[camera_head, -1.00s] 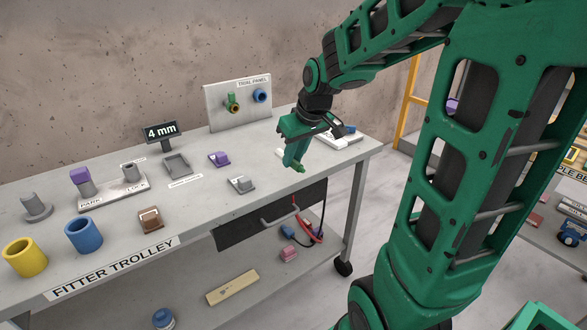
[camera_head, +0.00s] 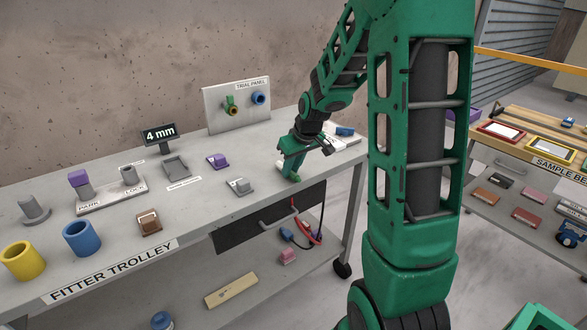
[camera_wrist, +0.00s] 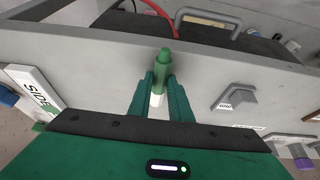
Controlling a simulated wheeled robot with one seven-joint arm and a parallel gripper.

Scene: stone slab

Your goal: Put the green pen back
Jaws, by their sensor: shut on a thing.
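My gripper (camera_head: 290,164) is over the front right part of the trolley top, near its front edge. In the wrist view its two green fingers (camera_wrist: 161,95) are shut on the green pen (camera_wrist: 163,63). One end of the pen sticks out past the fingertips, toward the trolley's edge. In the head view the pen's end (camera_head: 293,178) shows just below the fingers; whether it touches the top I cannot tell. A small white piece (camera_wrist: 156,99) shows between the fingers, partly hidden.
A white plate (camera_wrist: 32,82) lettered "SIDE" lies left in the wrist view. A grey block (camera_head: 239,186), purple block (camera_head: 217,160) and grey tray (camera_head: 177,165) stand left of my gripper. The trial panel (camera_head: 222,114) stands behind. A drawer handle (camera_head: 277,217) juts from the front.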

